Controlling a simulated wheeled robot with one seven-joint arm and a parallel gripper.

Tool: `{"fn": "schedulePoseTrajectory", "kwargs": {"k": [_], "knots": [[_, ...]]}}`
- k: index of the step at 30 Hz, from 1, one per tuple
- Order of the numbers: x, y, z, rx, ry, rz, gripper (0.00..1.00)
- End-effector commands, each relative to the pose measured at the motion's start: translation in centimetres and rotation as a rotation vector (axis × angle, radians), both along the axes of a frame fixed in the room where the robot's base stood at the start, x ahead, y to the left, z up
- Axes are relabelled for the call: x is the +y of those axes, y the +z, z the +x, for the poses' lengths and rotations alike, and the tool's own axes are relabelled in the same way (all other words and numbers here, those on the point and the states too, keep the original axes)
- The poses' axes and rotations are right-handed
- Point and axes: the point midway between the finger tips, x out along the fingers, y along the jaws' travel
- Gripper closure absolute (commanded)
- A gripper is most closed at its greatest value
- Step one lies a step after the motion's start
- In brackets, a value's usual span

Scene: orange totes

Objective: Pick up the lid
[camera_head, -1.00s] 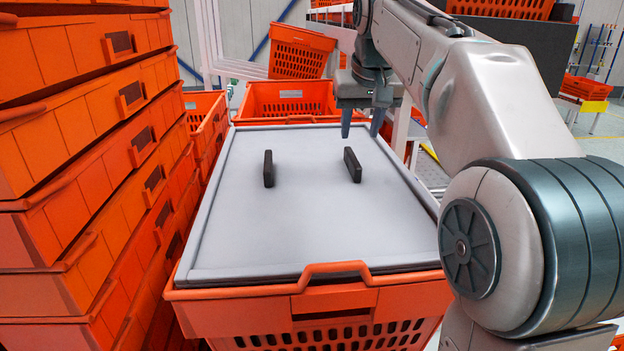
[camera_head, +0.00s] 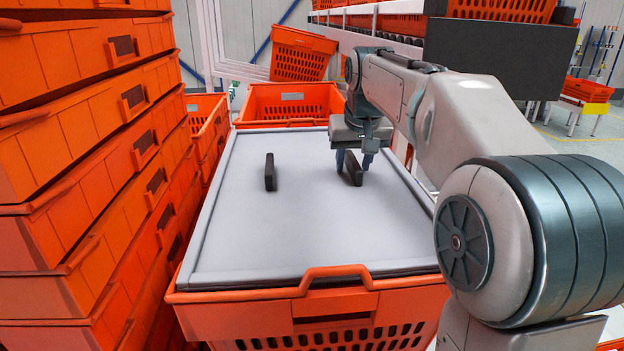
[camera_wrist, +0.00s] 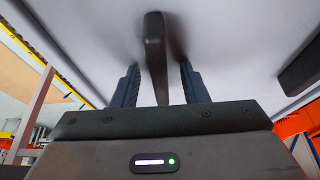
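The grey lid (camera_head: 300,235) lies flat on top of an orange tote (camera_head: 320,318). It has two upright black handles: a left handle (camera_head: 270,172) and a right handle (camera_head: 354,168). My gripper (camera_head: 354,168) points down at the right handle, with one finger on either side of it. In the wrist view my gripper (camera_wrist: 157,80) is open, its two blue fingers apart. The right handle (camera_wrist: 155,50) stands between them, with a visible gap on each side. The left handle (camera_wrist: 302,66) shows at the right edge of the wrist view.
A tall stack of orange totes (camera_head: 85,170) stands close on the left. Another orange tote (camera_head: 290,103) is behind the lidded one, and a tilted tote (camera_head: 302,53) is farther back. A dark panel (camera_head: 500,58) stands behind my arm. The space above the lid's left part is clear.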

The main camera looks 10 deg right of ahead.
Motion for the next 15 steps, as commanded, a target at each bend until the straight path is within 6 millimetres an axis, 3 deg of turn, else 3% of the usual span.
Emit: {"fn": "schedulePoseTrajectory", "kwargs": {"k": [5, 6, 10, 15], "knots": [[0.01, -0.09, -0.01, 0.000, 0.000, 0.000, 0.60], [0.01, -0.11, -0.01, 0.000, 0.000, 0.000, 0.63], [0.00, -0.08, -0.01, 0.000, 0.000, 0.000, 0.99], [0.02, 0.03, 0.00, -0.002, -0.001, 0.001, 1.00]]}}
